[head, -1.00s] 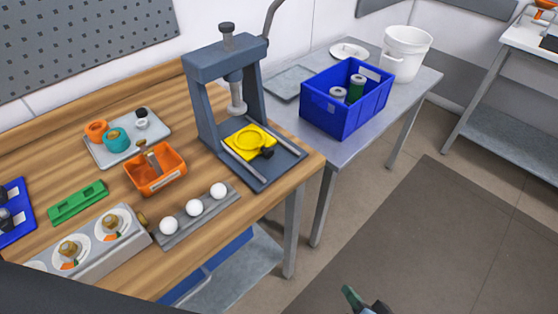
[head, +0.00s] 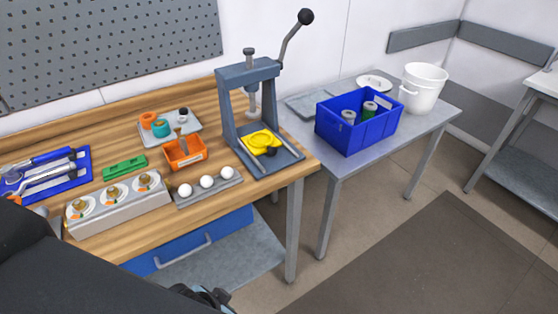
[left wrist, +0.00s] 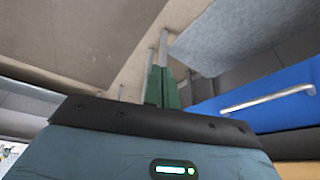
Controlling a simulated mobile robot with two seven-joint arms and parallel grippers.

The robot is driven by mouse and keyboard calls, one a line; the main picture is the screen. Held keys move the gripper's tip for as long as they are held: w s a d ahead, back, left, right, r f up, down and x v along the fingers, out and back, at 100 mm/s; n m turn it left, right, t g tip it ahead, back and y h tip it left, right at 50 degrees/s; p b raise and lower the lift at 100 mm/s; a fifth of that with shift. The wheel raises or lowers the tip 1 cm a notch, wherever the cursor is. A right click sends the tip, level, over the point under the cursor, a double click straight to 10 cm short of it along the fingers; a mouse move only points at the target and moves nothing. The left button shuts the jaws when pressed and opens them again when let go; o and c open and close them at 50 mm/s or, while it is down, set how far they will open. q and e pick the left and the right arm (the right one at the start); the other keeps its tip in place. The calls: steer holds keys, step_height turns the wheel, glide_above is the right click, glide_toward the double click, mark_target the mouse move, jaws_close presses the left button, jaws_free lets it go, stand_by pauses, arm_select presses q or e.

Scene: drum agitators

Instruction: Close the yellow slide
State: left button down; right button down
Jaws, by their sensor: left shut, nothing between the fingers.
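The yellow slide (head: 262,139) is a flat plate with a round recess and a black knob (head: 271,151) at its front. It lies between two rails on the base of the grey press (head: 228,112), pulled forward of the ram (head: 253,104). My left gripper shows in the left wrist view, its green fingers (left wrist: 160,86) shut and empty. It is low in front of the bench, well away from the slide. My right gripper is not seen.
An orange bin (head: 196,155) and a rack of white balls (head: 222,191) stand left of the press. A blue crate (head: 345,142) is on the grey side table. The blue drawer (left wrist: 285,78) is under the bench. The floor in front is clear.

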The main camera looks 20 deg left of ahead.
arm_select(q)
steer(key=w+d+r+m+t+y, duration=0.1)
steer(key=w+r+m, duration=0.1)
steer(key=w+r, duration=0.9)
steer(key=w+d+r+m+t, duration=0.1)
steer(key=w+r+m+t, duration=0.1)
steer(key=w+r, duration=0.9)
steer(key=w, duration=0.7)
steer(key=shift+w+r+y, duration=0.15)
steer(key=shift+r+y, duration=0.25)
